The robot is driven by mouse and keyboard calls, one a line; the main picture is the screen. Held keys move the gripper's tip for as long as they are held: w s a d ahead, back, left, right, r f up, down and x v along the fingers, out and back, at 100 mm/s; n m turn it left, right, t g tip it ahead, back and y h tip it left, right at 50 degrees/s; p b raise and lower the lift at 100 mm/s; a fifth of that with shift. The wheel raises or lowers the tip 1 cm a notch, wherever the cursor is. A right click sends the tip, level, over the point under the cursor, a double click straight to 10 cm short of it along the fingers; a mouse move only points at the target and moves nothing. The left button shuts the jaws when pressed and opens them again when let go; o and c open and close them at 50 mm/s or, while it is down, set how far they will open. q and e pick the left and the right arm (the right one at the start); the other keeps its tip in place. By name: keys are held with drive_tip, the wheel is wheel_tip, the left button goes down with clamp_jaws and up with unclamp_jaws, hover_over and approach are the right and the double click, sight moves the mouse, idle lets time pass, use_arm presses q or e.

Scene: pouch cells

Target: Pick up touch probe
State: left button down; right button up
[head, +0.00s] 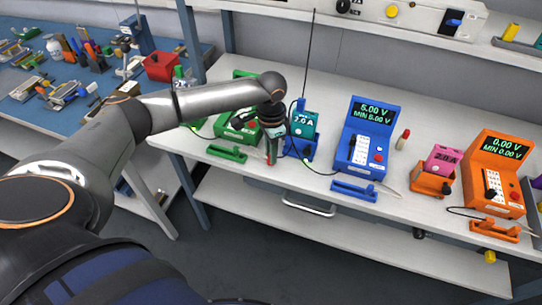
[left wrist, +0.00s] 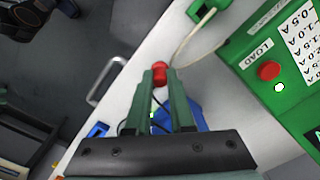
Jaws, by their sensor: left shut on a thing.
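My left gripper (head: 271,158) is over the front part of the white bench, left of the teal cell in its blue holder. In the left wrist view its two green fingers (left wrist: 161,85) are closed on a small red-ended piece, which I take to be the touch probe (left wrist: 160,72). Only its red end shows clearly; the rest is hidden between the fingers. Whether it touches the bench cannot be told. A similar red-and-white upright piece (head: 403,139) stands between the blue and orange stations. My right gripper is not in view.
A green station (left wrist: 290,85) with a red button is close to the gripper. The teal cell (head: 303,123), blue station (head: 370,135), pink cell (head: 443,158) and orange station (head: 500,165) stand to the right. Thin cables and low stands line the front. A blue tool bench (head: 95,90) is at left.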

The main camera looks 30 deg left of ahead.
use_arm(q)
drive_tip(key=s+d+r+p, duration=0.2)
drive_tip(key=s+d+r, duration=0.2)
drive_tip(key=r, duration=0.5)
drive_tip(key=s+d+r+p, duration=0.3)
drive_tip(key=s+d+r, duration=0.1)
drive_tip(key=s+r, duration=0.3)
wheel_tip(320, 180, up, 2)
drive_tip(key=shift+s+r+p, duration=0.2)
drive_tip(key=shift+s+p, duration=0.05)
drive_tip(key=shift+p, duration=0.05)
drive_tip(key=w+a, duration=0.2)
drive_tip(key=w, duration=2.1)
drive_tip(key=shift+w+a+f, duration=0.3)
drive_tip(key=shift+f, duration=0.05)
